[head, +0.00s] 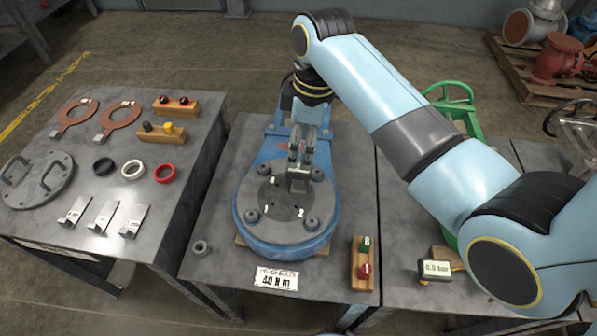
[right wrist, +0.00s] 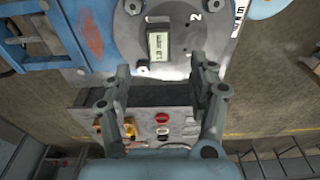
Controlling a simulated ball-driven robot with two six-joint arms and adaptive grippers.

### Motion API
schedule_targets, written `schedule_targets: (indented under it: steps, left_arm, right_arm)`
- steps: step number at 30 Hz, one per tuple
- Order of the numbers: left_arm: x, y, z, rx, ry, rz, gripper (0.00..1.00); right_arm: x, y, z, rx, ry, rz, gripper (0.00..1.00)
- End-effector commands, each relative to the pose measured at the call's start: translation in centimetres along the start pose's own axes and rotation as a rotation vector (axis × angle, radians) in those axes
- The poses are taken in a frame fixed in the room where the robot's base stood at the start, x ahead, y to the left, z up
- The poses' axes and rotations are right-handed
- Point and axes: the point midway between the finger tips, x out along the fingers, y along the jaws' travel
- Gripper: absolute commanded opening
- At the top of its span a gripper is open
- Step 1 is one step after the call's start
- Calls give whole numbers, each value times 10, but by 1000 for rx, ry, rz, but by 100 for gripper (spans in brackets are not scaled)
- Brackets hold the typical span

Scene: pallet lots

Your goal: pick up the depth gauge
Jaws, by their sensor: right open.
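The depth gauge looks to be the small dark block with a pale digital display (right wrist: 158,46) on the round cover in the right wrist view. In the head view a small grey block (head: 298,185), apparently the same gauge, stands on the cover just below my right gripper (head: 301,160). The right gripper points down at it. In the right wrist view the right gripper's (right wrist: 161,75) fingers are wide apart and empty, with the gauge ahead of and between them. I cannot tell the remaining gap. My left gripper is not in view.
The blue valve body (head: 290,240) carries the bolted cover. A nut (head: 200,247), a torque label (head: 277,279) and a red-green block (head: 363,262) surround it. The left table (head: 190,205) holds rings, gaskets and plates. A labelled box (head: 436,268) sits at right.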

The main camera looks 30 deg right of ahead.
Motion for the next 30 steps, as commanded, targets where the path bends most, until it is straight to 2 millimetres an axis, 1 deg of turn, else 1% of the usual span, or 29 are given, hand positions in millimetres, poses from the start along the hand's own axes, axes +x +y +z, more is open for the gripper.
schedule_targets:
  steps: [1,3,6,8,11,15,18,21,27,30]
  left_arm:
    - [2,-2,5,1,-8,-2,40]
    - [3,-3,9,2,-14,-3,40]
    - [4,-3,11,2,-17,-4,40]
    - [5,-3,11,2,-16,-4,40]
    - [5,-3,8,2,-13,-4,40]
    - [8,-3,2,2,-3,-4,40]
    - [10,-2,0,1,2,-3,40]
    - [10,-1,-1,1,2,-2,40]
    - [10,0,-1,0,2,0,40]
    - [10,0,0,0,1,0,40]
  right_arm:
    - [10,-1,1,0,-2,-3,60]
    - [21,0,0,0,-1,-2,60]
    - [31,0,0,0,0,-1,60]
    - [34,0,0,0,0,0,60]
    - [45,1,2,0,-1,-1,60]
    - [68,2,5,1,-1,-2,60]
    - [81,2,4,1,0,-1,60]
    - [86,2,4,0,1,0,60]
    - [85,2,4,0,1,1,60]
    - [85,2,4,0,1,1,47]
